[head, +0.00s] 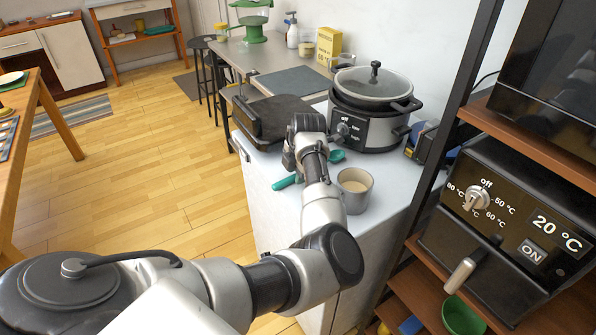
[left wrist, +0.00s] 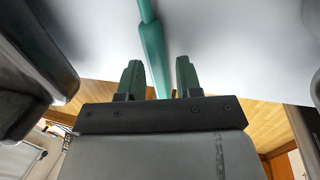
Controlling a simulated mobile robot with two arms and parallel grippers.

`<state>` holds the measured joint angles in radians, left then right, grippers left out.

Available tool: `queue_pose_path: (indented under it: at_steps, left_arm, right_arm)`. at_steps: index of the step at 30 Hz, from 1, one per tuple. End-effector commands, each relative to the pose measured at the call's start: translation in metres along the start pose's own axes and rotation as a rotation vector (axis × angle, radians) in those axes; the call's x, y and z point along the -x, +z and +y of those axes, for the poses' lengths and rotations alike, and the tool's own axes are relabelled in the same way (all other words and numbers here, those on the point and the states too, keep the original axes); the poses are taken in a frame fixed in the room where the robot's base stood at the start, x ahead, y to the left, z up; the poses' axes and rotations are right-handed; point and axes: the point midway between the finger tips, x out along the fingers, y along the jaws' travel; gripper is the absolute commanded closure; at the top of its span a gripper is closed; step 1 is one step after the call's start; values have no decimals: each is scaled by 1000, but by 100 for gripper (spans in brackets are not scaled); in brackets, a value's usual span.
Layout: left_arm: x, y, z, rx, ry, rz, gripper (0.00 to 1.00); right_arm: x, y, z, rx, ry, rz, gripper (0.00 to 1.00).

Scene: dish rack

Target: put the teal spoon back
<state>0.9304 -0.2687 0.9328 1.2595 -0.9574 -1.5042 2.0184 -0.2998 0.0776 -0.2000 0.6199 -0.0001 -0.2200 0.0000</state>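The teal spoon lies on the white counter (head: 262,205). In the head view its handle end (head: 285,182) shows left of my left wrist and its bowl (head: 337,155) shows to the right; my arm hides the middle. In the left wrist view the spoon (left wrist: 152,45) runs down between the two green fingertips of my left gripper (left wrist: 159,75). The fingers are apart, with a gap on each side of the spoon. In the head view the left gripper is over the spoon, its fingertips hidden. My right gripper is in neither view.
A beige-filled cup (head: 357,190) stands right of the spoon. A slow cooker (head: 372,130) and a dark grill (head: 272,118) stand behind it. A shelf (head: 535,135) with an air fryer (head: 500,225) is at the right. The counter's front left is clear.

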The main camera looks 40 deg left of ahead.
Motion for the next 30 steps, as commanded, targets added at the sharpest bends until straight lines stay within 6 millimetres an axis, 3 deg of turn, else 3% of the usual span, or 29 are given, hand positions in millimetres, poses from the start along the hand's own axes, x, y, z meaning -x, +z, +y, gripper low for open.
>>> queue_pose_path:
  at_steps: [1,5,15,30]
  left_arm:
    - [0,0,0,0,0,0,57]
    - [0,0,0,0,0,0,40]
    - [5,0,0,0,1,-1,40]
    - [93,1,0,0,1,-2,40]
  right_arm:
    - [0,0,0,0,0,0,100]
    - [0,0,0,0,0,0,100]
    - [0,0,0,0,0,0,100]
    - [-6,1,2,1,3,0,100]
